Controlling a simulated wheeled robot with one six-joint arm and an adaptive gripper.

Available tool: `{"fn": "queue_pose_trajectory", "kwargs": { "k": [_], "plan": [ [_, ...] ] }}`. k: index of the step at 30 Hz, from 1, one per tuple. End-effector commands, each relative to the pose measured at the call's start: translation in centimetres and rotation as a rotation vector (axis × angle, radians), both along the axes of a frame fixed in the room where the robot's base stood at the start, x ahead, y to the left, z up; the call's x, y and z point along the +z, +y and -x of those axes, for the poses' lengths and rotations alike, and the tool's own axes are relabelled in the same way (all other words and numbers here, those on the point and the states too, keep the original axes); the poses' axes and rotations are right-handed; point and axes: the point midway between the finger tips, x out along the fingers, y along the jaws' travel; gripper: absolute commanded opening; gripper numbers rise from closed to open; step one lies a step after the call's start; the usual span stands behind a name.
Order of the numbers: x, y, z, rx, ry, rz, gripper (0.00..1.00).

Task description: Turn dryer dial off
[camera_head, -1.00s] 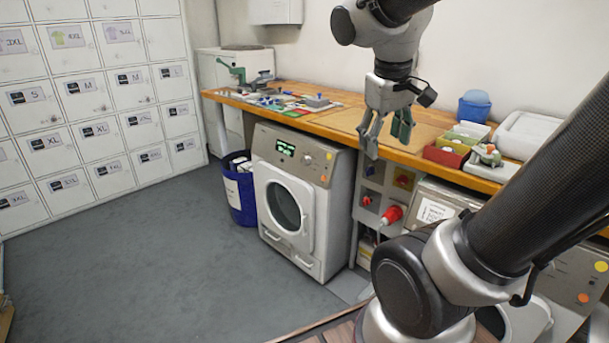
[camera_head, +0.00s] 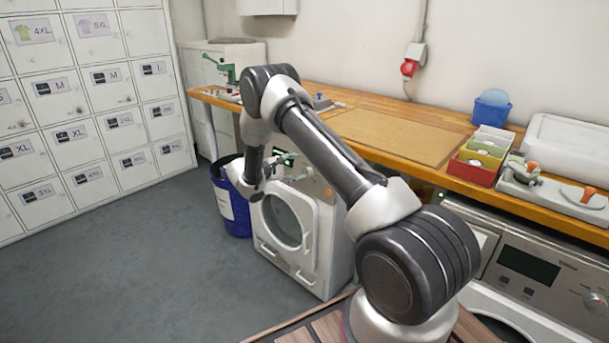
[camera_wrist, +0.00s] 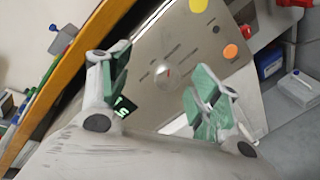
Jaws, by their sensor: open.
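The dryer (camera_head: 300,228) is a white front-loading machine with a round door, under the wooden worktop. Its dial (camera_wrist: 168,75) shows in the wrist view as a round silver knob with a small red mark, on the grey control panel (camera_wrist: 185,45). A lit green display (camera_wrist: 122,106) is partly hidden behind a finger. My gripper (camera_wrist: 160,92) is open and empty, its green-padded fingers either side of the dial in the picture. I cannot tell how far it is from the panel. In the head view my gripper (camera_head: 272,172) is near the panel, and my arm hides the dial.
A blue bin (camera_head: 230,200) stands left of the dryer. The wooden worktop (camera_head: 345,100) runs above it, holding red, yellow and green boxes (camera_head: 483,155). A second machine (camera_head: 530,270) is at the right. The grey floor (camera_head: 150,270) in front is clear.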

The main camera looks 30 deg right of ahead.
Motion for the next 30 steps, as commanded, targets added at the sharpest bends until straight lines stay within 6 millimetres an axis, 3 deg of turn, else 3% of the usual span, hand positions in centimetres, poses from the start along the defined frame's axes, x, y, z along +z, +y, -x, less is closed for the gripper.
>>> {"fn": "queue_pose_trajectory", "kwargs": {
  "k": [1, 3, 6, 21, 30],
  "plan": [
    [-1.8, 0.4, -0.3, 0.025, 0.009, 0.014, 0.63],
    [-3.4, 0.8, -0.7, 0.052, 0.014, 0.028, 0.63],
    [-4.5, 0.7, -1.0, 0.071, 0.014, 0.038, 0.63],
    [-6.2, -5.7, -3.2, 0.073, 0.016, 0.039, 0.63],
    [-6.3, -6.1, -3.4, 0.074, 0.016, 0.039, 0.63]
  ]
}}
